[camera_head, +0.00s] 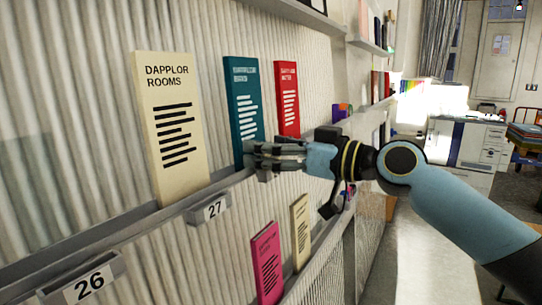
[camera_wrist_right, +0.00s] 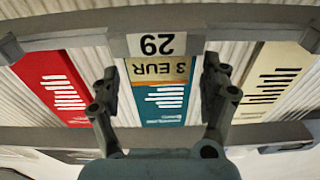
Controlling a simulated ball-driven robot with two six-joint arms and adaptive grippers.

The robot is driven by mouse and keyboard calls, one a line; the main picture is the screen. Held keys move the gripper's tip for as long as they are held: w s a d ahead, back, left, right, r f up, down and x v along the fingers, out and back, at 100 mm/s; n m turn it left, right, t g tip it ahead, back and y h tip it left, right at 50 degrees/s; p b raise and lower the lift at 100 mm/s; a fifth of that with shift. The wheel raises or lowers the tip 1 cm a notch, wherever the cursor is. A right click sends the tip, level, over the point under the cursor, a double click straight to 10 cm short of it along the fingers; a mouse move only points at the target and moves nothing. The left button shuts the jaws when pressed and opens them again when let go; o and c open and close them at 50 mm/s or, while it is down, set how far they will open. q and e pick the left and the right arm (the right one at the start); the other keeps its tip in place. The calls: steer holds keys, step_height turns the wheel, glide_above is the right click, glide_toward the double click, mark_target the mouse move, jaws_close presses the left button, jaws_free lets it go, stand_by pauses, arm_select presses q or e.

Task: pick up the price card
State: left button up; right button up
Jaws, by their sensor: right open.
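The price card (camera_wrist_right: 144,72), tan with "3 EUR" on it, shows upside down in the right wrist view. It is in front of the teal leaflet (camera_wrist_right: 162,110), close to the "29" label (camera_wrist_right: 157,45). My right gripper (camera_wrist_right: 160,76) is open, with one finger on each side of the card and a gap to both. In the head view, my right gripper (camera_head: 254,155) is at the lower end of the teal leaflet (camera_head: 243,100), and its hand hides the card. My left gripper is in neither view.
A cream "Dapplor Rooms" leaflet (camera_head: 172,120) and a red leaflet (camera_head: 287,95) flank the teal one on the ledge. Labels "27" (camera_head: 215,208) and "26" (camera_head: 90,285) hang on the rail. Pink (camera_head: 267,262) and cream (camera_head: 300,230) leaflets stand below. Open floor lies right.

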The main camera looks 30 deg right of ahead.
steer(key=c, duration=0.9)
steer(key=shift+o, duration=0.2)
steer(key=shift+r, duration=0.5)
step_height(320, 180, up, 3)
steer(key=shift+f, duration=0.1)
steer(key=d+r+b, duration=0.6)
steer(key=d, duration=0.5)
steer(key=shift+d+r+b, duration=0.35)
steer(key=shift+r+b, duration=0.2)
steer(key=shift+b, duration=0.05)
steer(key=shift+c, duration=0.2)
steer(key=shift+f, duration=0.1)
